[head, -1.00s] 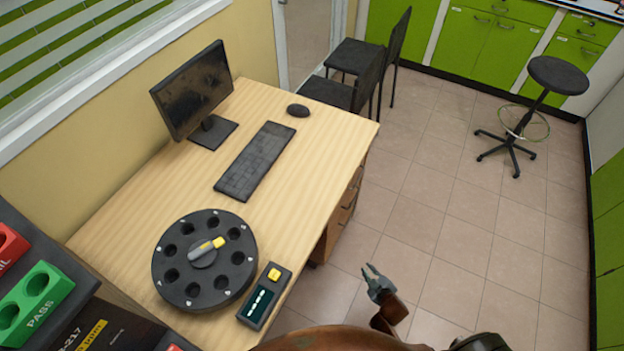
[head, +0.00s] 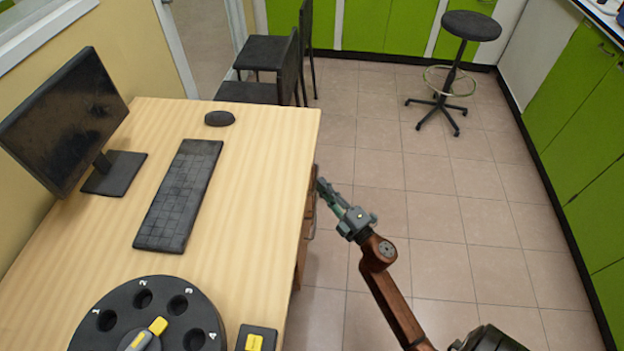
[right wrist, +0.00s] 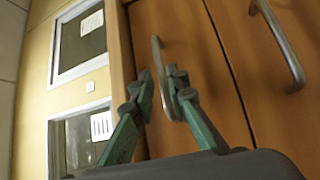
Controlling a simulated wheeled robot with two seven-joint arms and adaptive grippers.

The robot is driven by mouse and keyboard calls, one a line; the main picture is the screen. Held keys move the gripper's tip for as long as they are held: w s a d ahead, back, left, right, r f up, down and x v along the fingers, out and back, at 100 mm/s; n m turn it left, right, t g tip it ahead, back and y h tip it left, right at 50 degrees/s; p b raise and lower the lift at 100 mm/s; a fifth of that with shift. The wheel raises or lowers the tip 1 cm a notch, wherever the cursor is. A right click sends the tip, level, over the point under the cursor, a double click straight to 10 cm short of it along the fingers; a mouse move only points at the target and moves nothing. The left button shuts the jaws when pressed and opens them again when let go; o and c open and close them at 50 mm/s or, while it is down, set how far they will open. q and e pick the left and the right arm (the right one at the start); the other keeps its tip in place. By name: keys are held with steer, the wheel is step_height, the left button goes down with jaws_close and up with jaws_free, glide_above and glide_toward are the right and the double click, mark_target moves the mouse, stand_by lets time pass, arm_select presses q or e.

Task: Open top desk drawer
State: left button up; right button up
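The wooden desk (head: 245,170) has drawers on its right side, mostly hidden under its top in the head view. In the right wrist view, turned sideways, a brown drawer front (right wrist: 190,30) beside the desk edge carries a curved metal handle (right wrist: 157,60); it looks like the top drawer and appears closed. My right gripper (head: 322,186) is beside the desk's side at drawer height. In the right wrist view its two green fingers (right wrist: 161,78) are apart, with the handle between their tips; I cannot tell whether they touch it. My left gripper is out of view.
A second drawer handle (right wrist: 280,45) is close to the right of the first. Black chairs (head: 265,75) stand behind the desk, and a stool (head: 470,27) stands farther off. The tiled floor (head: 420,210) right of the desk is clear.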

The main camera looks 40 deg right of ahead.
mark_target(316, 178)
steer(key=shift+w+d+r, duration=0.1)
steer(key=shift+w+r, duration=0.05)
steer(key=shift+w, duration=0.85)
steer(key=shift+w+d+r, duration=0.1)
steer(key=shift+w, duration=0.9)
steer(key=shift+c, duration=0.4)
jaws_close()
steer(key=shift+s, duration=0.15)
